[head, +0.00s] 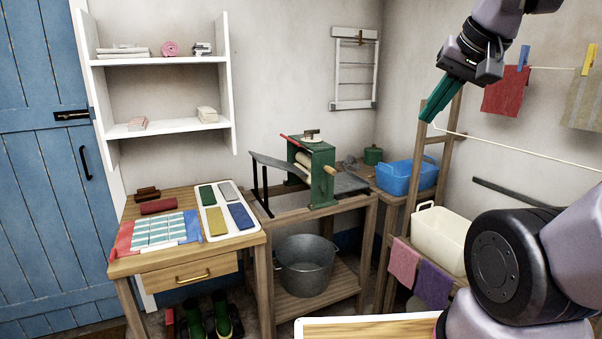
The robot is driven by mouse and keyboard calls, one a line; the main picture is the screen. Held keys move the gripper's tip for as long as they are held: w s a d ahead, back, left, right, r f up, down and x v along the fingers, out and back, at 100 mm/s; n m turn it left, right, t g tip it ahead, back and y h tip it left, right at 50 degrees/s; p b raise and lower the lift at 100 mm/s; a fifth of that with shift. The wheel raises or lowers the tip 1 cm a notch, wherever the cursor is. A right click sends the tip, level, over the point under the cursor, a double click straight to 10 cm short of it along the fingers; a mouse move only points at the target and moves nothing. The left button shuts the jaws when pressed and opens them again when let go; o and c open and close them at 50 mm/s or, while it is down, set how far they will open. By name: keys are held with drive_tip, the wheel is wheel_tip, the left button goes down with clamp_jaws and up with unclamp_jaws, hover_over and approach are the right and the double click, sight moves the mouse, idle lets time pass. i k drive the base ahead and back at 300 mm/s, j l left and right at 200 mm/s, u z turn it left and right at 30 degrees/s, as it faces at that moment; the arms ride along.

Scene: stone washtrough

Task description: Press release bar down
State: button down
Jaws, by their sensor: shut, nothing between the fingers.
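A green wringer (322,165) with pale rollers stands on a wooden bench in the middle of the view. A thin red bar (291,142) runs along its top left side, tilted; it looks like the release bar. A small dark knob (311,134) sits on top, and a wooden handle (329,170) sticks out at the right. My gripper (429,116) is up at the right, well apart from the wringer, with its green fingers shut and empty, pointing down and left. It appears in front of the wooden ladder.
A grey sloping board (276,165) leads to the wringer on the left. A clothesline (520,152) crosses at right. A metal bucket (305,268) sits below.

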sight(290, 139)
drive_tip(key=i+u, duration=0.15)
drive_tip(key=i, duration=0.35)
drive_tip(key=i+l+u, duration=0.15)
drive_tip(key=i, duration=0.35)
drive_tip(key=i+u, duration=0.15)
drive_tip(key=i, duration=0.35)
drive_tip(key=i+l+u, duration=0.1)
drive_tip(key=i+u, duration=0.25)
drive_tip(key=k+j, duration=0.05)
drive_tip(key=k, duration=0.05)
